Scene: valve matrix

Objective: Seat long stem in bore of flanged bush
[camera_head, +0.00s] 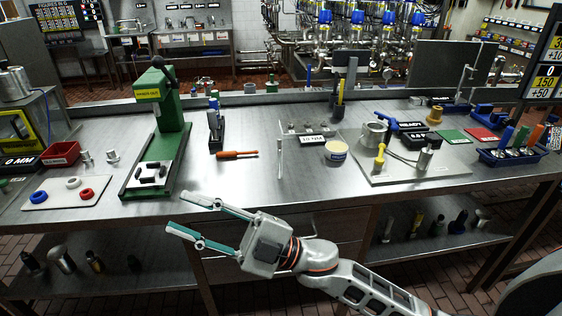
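My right gripper (183,213) reaches in from the lower right, over the front edge of the bench. Its two teal-tipped fingers are spread apart with nothing between them. My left gripper is not in view. I cannot tell for certain which part is the long stem or the flanged bush. A hollow grey metal cylinder (374,136) stands upright on a steel plate (405,173) at the right. A thin pale upright (281,157) shows near the bench middle.
A green press (168,120) stands at the left, beside a pale board (68,193) with coloured rings. An orange-handled screwdriver (237,154) lies mid-bench. The front middle of the bench is clear.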

